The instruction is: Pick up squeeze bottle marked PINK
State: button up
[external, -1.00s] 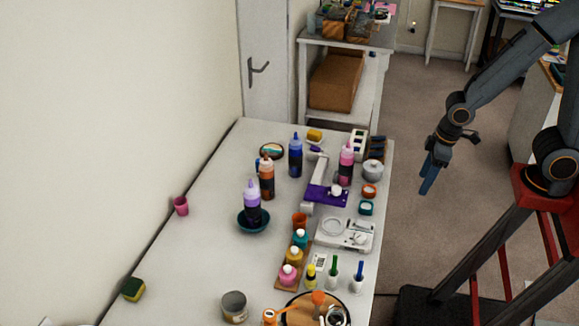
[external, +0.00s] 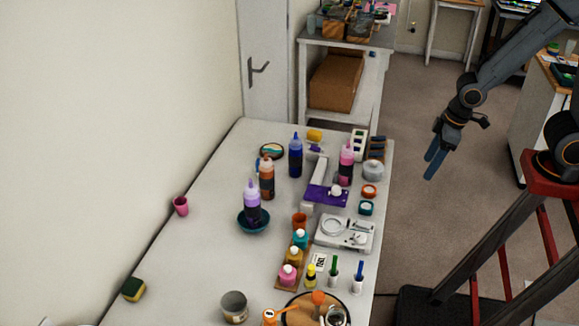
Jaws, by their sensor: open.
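A tall squeeze bottle with pink contents (external: 346,165) stands upright near the far right part of the white table (external: 200,240). Any lettering on it is too small to read. A shorter pink bottle (external: 288,275) with a white cap stands in a wooden rack nearer the front. My gripper (external: 434,167) is open and empty, off the table's right edge over the floor. Its fingers point down and it is clearly apart from the tall pink bottle, to its right.
Blue (external: 295,157), orange (external: 266,180) and purple (external: 251,204) bottles stand left of the pink one; the purple one is in a teal bowl. A grey lidded pot (external: 373,171) and a purple-based device (external: 326,195) are close to the pink bottle. The table's left side is mostly clear.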

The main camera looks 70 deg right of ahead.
notch_tip(320, 180, up, 5)
jog(key=m+t+y+b, duration=0.1)
jog(key=m+y+b, duration=0.1)
jog(key=m+b, duration=2.15)
send_over(345, 167)
jog(key=s+d+p, duration=0.2)
jog(key=d+p, duration=0.2)
jog(key=p, duration=0.3)
jog(key=m, duration=0.7)
notch_tip(345, 167, down, 14)
jog(key=shift+s+f, duration=0.1)
jog(key=shift+f, duration=0.1)
jog(key=shift+p+x, duration=0.6)
jog(key=shift+x, duration=3.35)
jog(key=shift+s, duration=0.1)
jog(key=c, duration=1.3)
